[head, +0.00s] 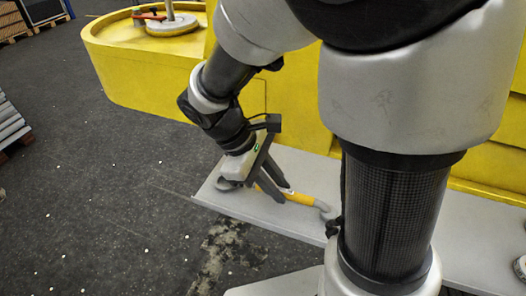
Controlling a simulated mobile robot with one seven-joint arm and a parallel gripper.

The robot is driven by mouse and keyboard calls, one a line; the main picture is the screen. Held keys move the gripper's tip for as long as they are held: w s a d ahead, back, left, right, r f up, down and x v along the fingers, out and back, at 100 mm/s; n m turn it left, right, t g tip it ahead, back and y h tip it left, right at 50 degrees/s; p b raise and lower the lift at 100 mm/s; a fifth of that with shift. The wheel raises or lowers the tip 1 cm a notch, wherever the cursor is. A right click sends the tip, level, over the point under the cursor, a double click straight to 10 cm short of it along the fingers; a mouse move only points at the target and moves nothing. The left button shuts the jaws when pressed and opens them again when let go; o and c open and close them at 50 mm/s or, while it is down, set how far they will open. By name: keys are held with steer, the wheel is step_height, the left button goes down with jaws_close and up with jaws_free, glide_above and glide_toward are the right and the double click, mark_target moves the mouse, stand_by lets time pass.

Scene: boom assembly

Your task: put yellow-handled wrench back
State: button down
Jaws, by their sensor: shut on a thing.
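The yellow-handled wrench (302,198) is at the grey shelf (255,207), its handle running toward the lower right and one grey end near my arm. My gripper (276,190) points down at the handle's left part, its dark fingers shut on the wrench. The fingers hide part of it. I cannot tell whether the wrench touches the shelf or is held just above it.
A yellow structure (135,75) rises behind the shelf. On its top are a round grey-white base with a post (172,24) and a red-handled item (147,16). Pallets stand at the far left. Dark floor (95,165) is open at left. My arm hides much of the right side.

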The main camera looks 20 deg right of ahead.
steer(key=shift+f, duration=0.2)
steer(key=c, duration=1.6)
jaws_free()
steer(key=shift+r, duration=0.1)
steer(key=p+v, duration=0.2)
steer(key=v, duration=1.5)
steer(key=s+d+r+m+t+y+p, duration=0.1)
steer(key=s+d+m+t+y, duration=0.1)
steer(key=m, duration=0.1)
steer(key=s+d+r+m+t+y+p, duration=0.1)
steer(key=s+d+r+m+t, duration=0.1)
steer(key=d+m, duration=0.1)
steer(key=s+d+r+m+t+y+p, duration=0.2)
steer(key=s+m, duration=0.1)
steer(key=shift+d+m+t+y, duration=0.3)
steer(key=shift+d+m+t, duration=0.1)
